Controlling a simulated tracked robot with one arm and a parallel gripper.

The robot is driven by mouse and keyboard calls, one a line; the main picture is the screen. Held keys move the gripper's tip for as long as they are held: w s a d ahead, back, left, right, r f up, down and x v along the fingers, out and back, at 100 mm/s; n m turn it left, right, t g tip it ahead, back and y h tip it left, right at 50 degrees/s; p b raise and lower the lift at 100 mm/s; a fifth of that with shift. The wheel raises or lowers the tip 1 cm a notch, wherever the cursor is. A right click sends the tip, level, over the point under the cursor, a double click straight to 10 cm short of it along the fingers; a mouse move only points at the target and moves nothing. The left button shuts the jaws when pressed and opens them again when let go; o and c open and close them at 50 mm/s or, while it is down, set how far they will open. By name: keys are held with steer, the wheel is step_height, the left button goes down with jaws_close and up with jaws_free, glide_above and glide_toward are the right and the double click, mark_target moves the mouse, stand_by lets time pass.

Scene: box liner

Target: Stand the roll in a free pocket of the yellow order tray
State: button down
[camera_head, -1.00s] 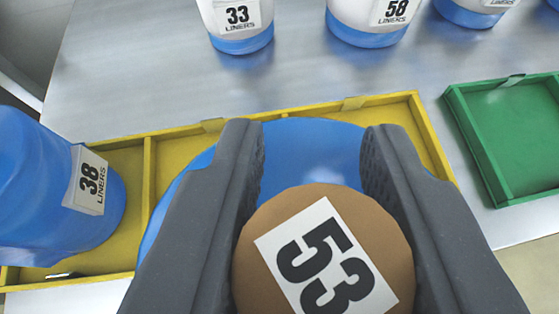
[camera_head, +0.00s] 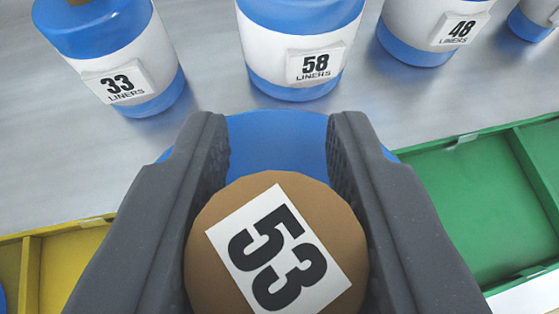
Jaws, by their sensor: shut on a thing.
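My gripper (camera_head: 278,135) is shut on the brown core of a blue roll (camera_head: 278,145). The core's top has a white label reading 53, and the roll hangs below the fingers, its underside hidden. The yellow order tray (camera_head: 60,229) is at the lower left, partly out of view. One pocket beside its divider shows empty; its right end is hidden behind my gripper and roll. The held roll is to the right of that visible pocket, near the gap between the yellow tray and a green tray (camera_head: 465,140).
Blue-and-white liner rolls marked 33 (camera_head: 120,60), 58 (camera_head: 300,50) and 48 (camera_head: 432,30) stand at the back of the grey metal table (camera_head: 210,80), another at the upper right corner. The green tray's visible pockets are empty. A blue edge shows at the far lower left.

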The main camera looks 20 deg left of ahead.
steer(key=shift+w, duration=0.25)
steer(key=shift+f+b, duration=1.45)
steer(key=shift+f, duration=0.3)
steer(key=c, duration=1.1)
jaws_free()
steer(key=shift+s, duration=0.1)
steer(key=p+v, duration=0.4)
steer(key=v, duration=0.8)
